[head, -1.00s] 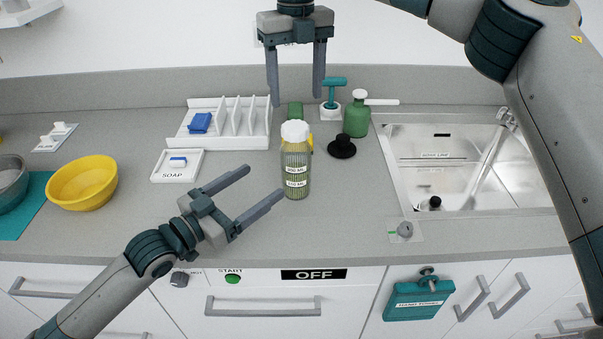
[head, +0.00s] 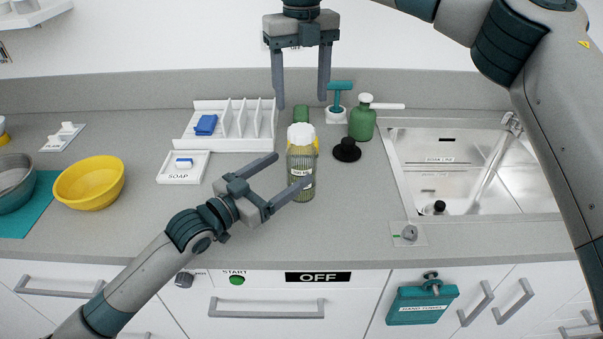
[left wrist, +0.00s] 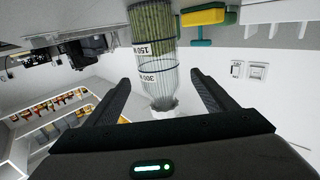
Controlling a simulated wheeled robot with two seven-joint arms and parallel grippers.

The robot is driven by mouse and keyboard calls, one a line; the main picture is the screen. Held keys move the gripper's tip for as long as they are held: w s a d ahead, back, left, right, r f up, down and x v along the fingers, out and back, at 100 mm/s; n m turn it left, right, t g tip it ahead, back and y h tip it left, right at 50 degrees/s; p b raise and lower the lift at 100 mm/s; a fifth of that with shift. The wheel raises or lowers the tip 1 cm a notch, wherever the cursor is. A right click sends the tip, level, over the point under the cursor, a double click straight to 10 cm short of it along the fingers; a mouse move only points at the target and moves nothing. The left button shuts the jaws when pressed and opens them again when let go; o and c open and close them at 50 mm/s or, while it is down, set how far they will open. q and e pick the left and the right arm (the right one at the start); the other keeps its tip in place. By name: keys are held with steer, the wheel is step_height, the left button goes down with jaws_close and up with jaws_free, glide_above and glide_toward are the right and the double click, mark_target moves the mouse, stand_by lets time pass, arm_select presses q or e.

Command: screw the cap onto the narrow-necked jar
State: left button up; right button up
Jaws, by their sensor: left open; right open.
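The jar (head: 301,164) is ribbed and clear, with yellow-green contents and measuring labels. It stands upright on the counter with a white cap (head: 301,133) on its top; I cannot tell whether the cap is screwed tight. My left gripper (head: 290,171) is open at the jar's left, one finger overlapping the jar's lower front. In the left wrist view, turned upside down, the jar (left wrist: 153,50) shows beyond and between the open fingers (left wrist: 163,85). My right gripper (head: 302,102) is open and empty, pointing down above the cap in the picture.
A green and yellow sponge (head: 301,113) stands just behind the jar. A black knobbed object (head: 347,150) and a green bottle (head: 362,123) are to its right. The white rack (head: 237,141), soap dish (head: 183,168) and yellow bowl (head: 90,183) are left. The sink (head: 460,165) is right.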

mark_target(314, 152)
arm_select(q)
steer(key=x, duration=1)
